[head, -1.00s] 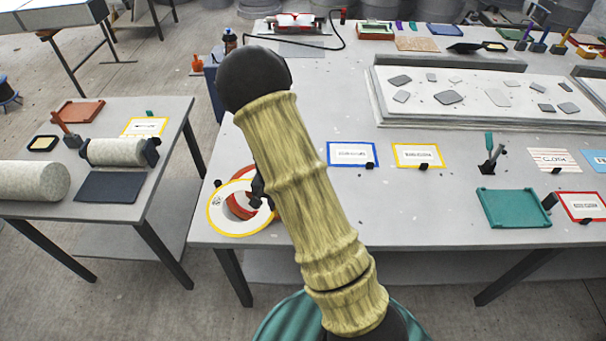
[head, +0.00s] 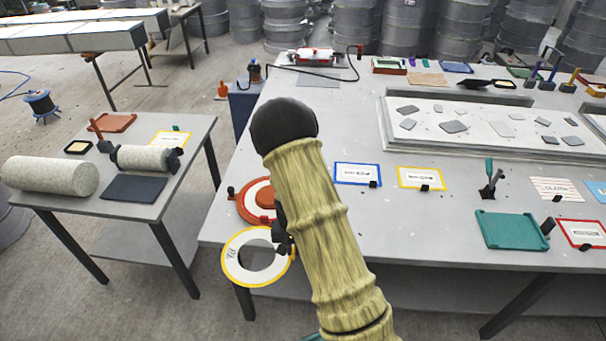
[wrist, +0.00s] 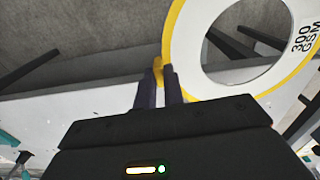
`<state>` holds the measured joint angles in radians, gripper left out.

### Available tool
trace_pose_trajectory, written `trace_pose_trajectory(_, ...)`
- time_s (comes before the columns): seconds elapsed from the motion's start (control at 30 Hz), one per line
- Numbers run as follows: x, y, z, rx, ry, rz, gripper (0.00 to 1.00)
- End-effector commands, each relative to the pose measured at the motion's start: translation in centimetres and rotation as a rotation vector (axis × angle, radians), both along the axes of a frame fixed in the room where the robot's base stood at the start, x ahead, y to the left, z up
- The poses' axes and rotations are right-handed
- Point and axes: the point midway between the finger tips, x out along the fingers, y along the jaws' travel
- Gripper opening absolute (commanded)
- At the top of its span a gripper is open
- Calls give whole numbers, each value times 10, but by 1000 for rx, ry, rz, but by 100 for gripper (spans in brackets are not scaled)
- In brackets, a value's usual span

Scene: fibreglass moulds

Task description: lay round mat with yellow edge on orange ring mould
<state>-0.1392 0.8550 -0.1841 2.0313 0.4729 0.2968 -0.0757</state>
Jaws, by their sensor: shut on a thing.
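The round mat with yellow edge (head: 238,273) is a white ring with a dark label and an open centre. My gripper (head: 286,243) is shut on its right edge in the head view. In the wrist view my gripper (wrist: 160,88) pinches the yellow rim of the mat (wrist: 185,45), which reads "300 GSM". The mat hangs in front of the table's near left corner, partly past the edge.
A side table (head: 75,205) at left holds fabric rolls, with a floor gap between the tables. Blue-framed (head: 357,183) and yellow-framed (head: 421,187) cards lie right of my arm. A teal tray (head: 512,231) sits farther right.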

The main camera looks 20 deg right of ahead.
Motion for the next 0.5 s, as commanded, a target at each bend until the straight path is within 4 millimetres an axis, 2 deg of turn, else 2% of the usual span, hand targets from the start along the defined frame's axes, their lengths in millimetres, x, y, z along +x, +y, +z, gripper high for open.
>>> trace_pose_trajectory(0.5, -1, 2, -43, 5, 0, 340, 0)
